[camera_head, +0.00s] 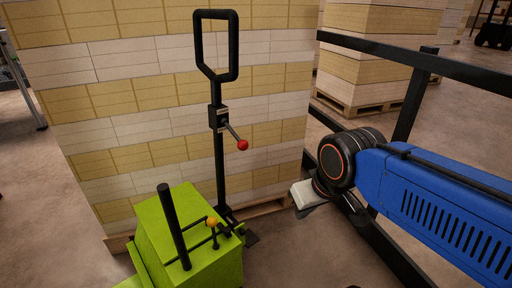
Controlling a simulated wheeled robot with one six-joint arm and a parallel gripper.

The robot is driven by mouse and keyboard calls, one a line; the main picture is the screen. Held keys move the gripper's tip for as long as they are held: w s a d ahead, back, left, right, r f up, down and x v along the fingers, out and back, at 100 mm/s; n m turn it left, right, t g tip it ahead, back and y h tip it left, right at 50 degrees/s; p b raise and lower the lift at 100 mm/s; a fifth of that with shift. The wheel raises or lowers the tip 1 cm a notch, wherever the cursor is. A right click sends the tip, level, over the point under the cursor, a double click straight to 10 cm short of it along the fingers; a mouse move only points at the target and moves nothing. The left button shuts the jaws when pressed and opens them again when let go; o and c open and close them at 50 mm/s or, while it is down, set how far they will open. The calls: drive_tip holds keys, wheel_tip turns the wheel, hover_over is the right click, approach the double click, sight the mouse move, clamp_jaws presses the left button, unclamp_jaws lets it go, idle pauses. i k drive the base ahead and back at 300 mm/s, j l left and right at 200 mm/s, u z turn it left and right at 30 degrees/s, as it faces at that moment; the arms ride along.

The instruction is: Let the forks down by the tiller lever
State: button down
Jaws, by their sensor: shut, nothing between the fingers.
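The tiller (218,165) is a black upright post with a loop handle (236,45) on top, standing above a lime-green truck body (190,250). The tiller lever (233,132) is a short rod with a red ball knob (243,145), pointing right and down from a small block on the post. My gripper (301,206), partly hidden by my wrist, is small, pale and shut. It is to the right of and lower than the red knob in the picture, apart from it. The forks cannot be made out.
A large stack of white and tan reams (120,90) on a pallet (262,208) fills the space behind the tiller. A black rail (400,55) runs along the right. A black post (174,230) and an orange knob (212,222) stand on the green body. More stacks (375,60) stand behind.

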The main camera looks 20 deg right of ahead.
sight(242, 145)
drive_tip(key=u, duration=1.75)
drive_tip(key=z, duration=1.75)
drive_tip(key=j, duration=0.4)
drive_tip(key=k+j, duration=0.1)
drive_tip(key=j, duration=0.6)
drive_tip(key=k+j+z, duration=0.1)
drive_tip(key=j, duration=0.25)
drive_tip(key=k+j, duration=0.15)
drive_tip(key=k+z, duration=0.05)
drive_tip(key=k, duration=0.05)
